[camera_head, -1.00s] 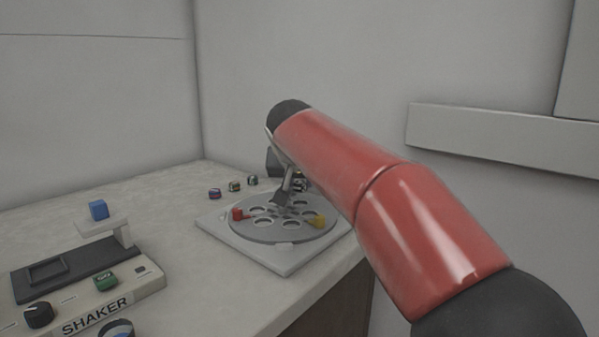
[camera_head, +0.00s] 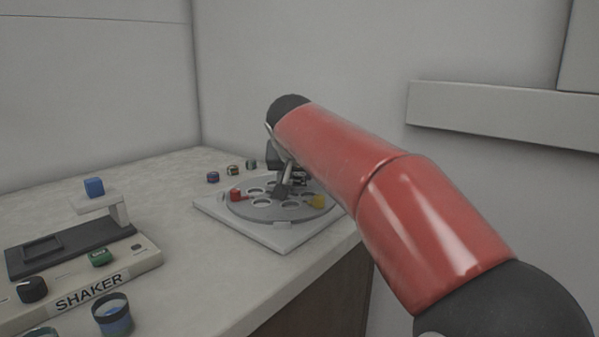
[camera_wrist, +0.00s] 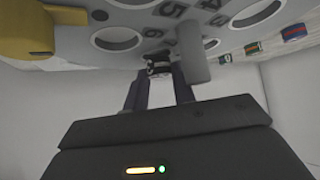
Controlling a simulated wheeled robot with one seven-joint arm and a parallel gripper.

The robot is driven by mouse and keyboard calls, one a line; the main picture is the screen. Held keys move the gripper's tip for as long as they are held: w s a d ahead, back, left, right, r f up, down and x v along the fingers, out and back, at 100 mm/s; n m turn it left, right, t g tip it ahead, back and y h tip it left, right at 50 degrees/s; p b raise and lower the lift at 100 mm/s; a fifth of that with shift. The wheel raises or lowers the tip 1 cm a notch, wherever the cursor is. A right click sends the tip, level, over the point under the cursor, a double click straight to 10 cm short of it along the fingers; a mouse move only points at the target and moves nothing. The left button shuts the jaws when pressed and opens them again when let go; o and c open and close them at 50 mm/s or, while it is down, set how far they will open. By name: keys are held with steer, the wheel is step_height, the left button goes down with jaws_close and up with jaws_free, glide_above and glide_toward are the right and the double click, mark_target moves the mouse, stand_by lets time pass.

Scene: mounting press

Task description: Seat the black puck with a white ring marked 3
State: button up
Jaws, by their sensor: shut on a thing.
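The round grey plate (camera_head: 262,212) with several holes sits on a pale square base at the counter's far corner. It fills the top of the wrist view (camera_wrist: 120,18), with digits such as 5 and 6 around a grey central post (camera_wrist: 192,52). My gripper (camera_wrist: 158,84) is shut on a small black-and-white piece (camera_wrist: 158,62), close to the plate beside the post. I take this piece for the puck; its mark cannot be read. In the head view, the red arm partly hides my gripper and the plate's right side.
The shaker (camera_head: 92,290) and a dark-rimmed round container (camera_head: 112,316) are at the left. Bare counter lies between shaker and plate.

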steer(key=o, duration=1)
steer(key=shift+s+f, duration=0.1)
steer(key=shift+f, duration=0.8)
steer(key=shift+o, duration=0.2)
steer(key=shift+a, duration=0.2)
steer(key=v, duration=0.7)
steer(key=shift+r, duration=0.4)
steer(key=shift+s+r, duration=0.25)
steer(key=shift+r, duration=0.15)
steer(key=shift+d+r, duration=0.1)
steer(key=shift+d, duration=0.2)
